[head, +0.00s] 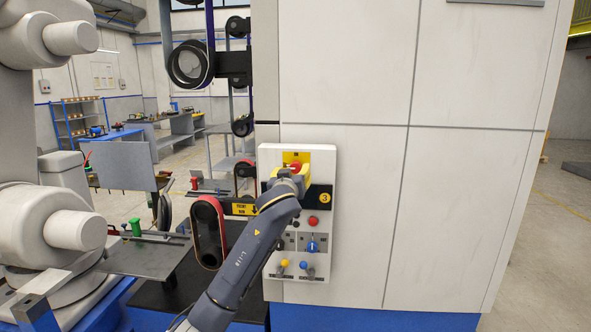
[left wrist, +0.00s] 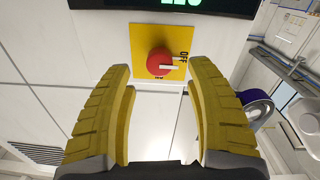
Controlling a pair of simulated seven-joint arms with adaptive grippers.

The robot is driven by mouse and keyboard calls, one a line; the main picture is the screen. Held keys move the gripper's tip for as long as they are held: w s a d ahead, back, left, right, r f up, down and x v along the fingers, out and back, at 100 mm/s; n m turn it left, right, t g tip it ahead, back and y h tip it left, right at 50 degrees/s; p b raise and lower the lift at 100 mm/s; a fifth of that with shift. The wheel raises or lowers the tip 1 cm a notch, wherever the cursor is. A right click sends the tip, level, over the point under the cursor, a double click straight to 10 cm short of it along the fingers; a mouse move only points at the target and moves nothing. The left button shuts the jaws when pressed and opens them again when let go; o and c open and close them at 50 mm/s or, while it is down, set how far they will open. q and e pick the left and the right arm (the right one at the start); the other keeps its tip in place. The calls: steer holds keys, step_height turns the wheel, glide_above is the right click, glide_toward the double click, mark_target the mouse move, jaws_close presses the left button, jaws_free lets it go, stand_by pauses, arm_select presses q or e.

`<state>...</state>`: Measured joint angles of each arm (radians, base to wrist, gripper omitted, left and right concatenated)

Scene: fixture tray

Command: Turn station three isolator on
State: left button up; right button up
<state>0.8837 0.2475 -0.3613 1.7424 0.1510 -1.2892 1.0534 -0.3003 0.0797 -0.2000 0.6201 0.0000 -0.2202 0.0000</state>
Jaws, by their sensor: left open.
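The station three isolator is a red knob (left wrist: 160,62) on a yellow plate (left wrist: 143,41) in the left wrist view. Its white pointer lies toward the OFF mark at the right. In the head view the yellow plate (head: 297,157) is at the top of a white control panel (head: 327,170), mostly hidden by my gripper. A yellow badge with a 3 (head: 325,198) is just below right. My left gripper (head: 293,176) is open in front of the knob. In the wrist view its two yellow fingers (left wrist: 160,75) stand apart on either side, with no visible contact. My right gripper is not in view.
Below on the panel are a red button (head: 313,220), a blue selector (head: 312,246), and yellow (head: 284,263) and blue-tipped (head: 303,265) toggles. A belt unit (head: 207,232) stands left of my forearm. A flat white cabinet wall (head: 400,220) extends right.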

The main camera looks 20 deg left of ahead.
mark_target(295, 169)
arm_select(q)
steer(key=shift+w+a, duration=0.2)
steer(key=shift+w, duration=1.15)
steer(key=shift+w+a, duration=0.2)
steer(key=shift+w, duration=1.1)
jaws_close()
